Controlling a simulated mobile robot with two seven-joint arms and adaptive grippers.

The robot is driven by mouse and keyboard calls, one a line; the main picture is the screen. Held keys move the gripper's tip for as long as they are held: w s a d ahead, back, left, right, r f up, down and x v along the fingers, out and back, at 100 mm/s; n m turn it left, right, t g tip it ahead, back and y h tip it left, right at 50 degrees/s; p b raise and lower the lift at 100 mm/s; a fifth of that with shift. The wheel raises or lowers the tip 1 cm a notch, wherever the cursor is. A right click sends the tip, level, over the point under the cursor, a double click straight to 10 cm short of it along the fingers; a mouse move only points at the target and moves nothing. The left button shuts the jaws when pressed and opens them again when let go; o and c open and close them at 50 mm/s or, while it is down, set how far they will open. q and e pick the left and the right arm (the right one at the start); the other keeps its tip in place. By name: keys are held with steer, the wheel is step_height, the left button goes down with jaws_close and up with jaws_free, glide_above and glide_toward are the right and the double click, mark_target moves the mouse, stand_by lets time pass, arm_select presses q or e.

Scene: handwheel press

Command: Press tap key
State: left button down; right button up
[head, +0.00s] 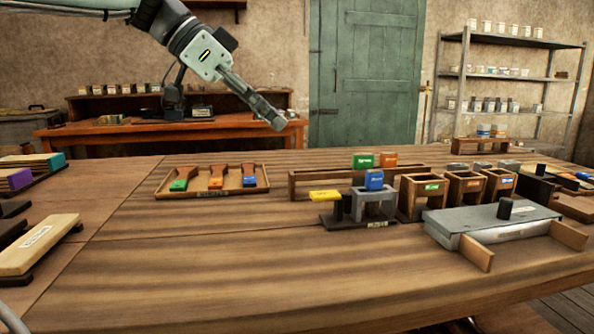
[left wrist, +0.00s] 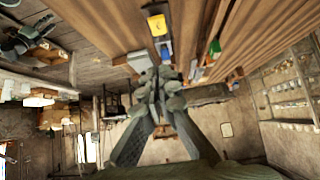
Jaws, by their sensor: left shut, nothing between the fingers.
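A yellow key-like plate (head: 325,195) sits on a dark post at the left end of a black base (head: 372,223), beside a grey block frame with a blue block on top. I take it as the tap key; its label is too small to read. The yellow plate also shows in the left wrist view (left wrist: 157,25). My left gripper (head: 277,124) is shut and empty, in the air behind and left of the yellow plate, apart from everything. Its closed fingers show in the left wrist view (left wrist: 157,85). My right gripper is out of view.
A tray with several coloured-tipped pieces (head: 211,191) lies left of centre. Wooden boxes (head: 424,194) and a grey lidded case (head: 490,220) stand to the right. Several blocks (head: 40,243) lie at the left edge. The table front is clear.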

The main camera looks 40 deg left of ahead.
arm_select(q)
steer(key=shift+s+a, duration=0.1)
steer(key=shift+a, duration=0.2)
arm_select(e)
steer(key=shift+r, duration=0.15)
arm_select(q)
glide_above(327, 193)
steer(key=s+a, duration=0.2)
steer(key=s, duration=0.1)
step_height(327, 193, down, 7)
steer(key=f, duration=0.1)
steer(key=f+b, duration=0.1)
steer(key=f, duration=0.1)
steer(key=shift+w+f, duration=0.1)
steer(key=shift+w, duration=0.25)
steer(key=shift+f, duration=0.4)
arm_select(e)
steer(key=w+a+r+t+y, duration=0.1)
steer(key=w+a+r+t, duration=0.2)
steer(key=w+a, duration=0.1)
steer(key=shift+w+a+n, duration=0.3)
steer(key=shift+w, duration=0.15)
